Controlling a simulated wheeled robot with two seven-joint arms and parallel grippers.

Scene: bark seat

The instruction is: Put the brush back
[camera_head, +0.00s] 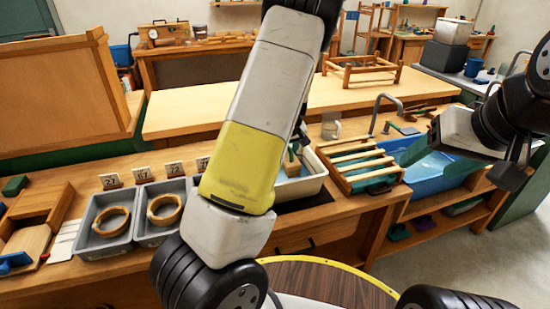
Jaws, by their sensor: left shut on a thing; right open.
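My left arm crosses the middle of the head view and hides much of what lies behind it. A small dark part of my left gripper (301,130) shows just right of the arm link, above a pale tray (313,186). It is shut on what looks like the brush (292,155), a small piece with green and wood parts, mostly hidden by the arm. Whether the brush touches the tray cannot be told.
Two grey trays (88,243) with wooden rings stand left on the bench, below number cards (111,181). A wooden slatted rack (358,160) stands between the pale tray and the basin. A curved tap (378,110) rises behind. A round dark stool top (325,285) is at the front.

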